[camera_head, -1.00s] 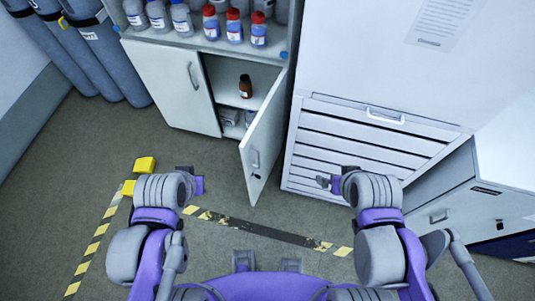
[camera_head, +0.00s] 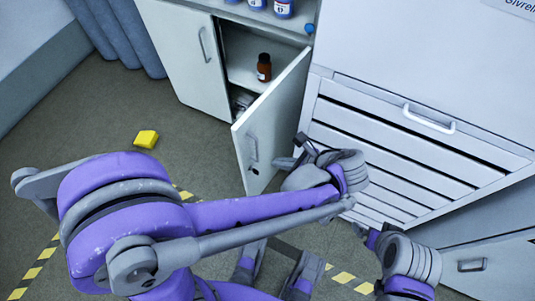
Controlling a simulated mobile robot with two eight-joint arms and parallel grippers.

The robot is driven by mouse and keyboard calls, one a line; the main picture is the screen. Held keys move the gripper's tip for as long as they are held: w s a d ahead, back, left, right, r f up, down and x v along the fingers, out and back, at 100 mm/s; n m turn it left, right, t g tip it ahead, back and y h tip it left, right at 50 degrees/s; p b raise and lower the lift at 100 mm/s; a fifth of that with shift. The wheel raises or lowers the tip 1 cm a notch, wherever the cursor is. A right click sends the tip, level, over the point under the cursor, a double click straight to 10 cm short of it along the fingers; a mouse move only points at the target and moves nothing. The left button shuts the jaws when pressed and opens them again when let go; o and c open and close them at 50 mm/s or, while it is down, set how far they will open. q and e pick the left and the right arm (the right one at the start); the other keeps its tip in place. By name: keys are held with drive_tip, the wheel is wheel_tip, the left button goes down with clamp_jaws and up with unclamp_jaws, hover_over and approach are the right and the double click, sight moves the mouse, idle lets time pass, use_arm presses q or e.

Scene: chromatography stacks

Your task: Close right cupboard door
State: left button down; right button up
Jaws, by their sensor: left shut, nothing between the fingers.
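The right cupboard door (camera_head: 285,105) stands open and swung outward, with a handle (camera_head: 253,148) on its outer face. Behind it the cupboard interior (camera_head: 236,50) is partly visible. My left arm reaches across from the left. My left gripper (camera_head: 290,155) is shut and empty, beside the outer face of the door, to the right of the handle. I cannot tell whether it touches the door. My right gripper (camera_head: 366,234) is low at the right, away from the door, and its jaws are unclear.
The left cupboard door (camera_head: 182,52) is shut. A brown bottle (camera_head: 264,68) stands on the shelf inside. A slatted cabinet front (camera_head: 400,140) with a handle is close on the right. A yellow block (camera_head: 146,139) lies on the floor at left, with striped tape nearby.

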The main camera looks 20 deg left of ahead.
use_arm(q)
drive_tip(key=b, duration=0.2)
approach(241, 153)
wheel_tip(241, 153, down, 4)
drive_tip(key=a, duration=0.3)
drive_tip(key=shift+w+f, duration=0.2)
drive_tip(key=shift+w, duration=0.2)
drive_tip(key=shift+w+a, duration=0.15)
drive_tip(key=shift+a, duration=0.3)
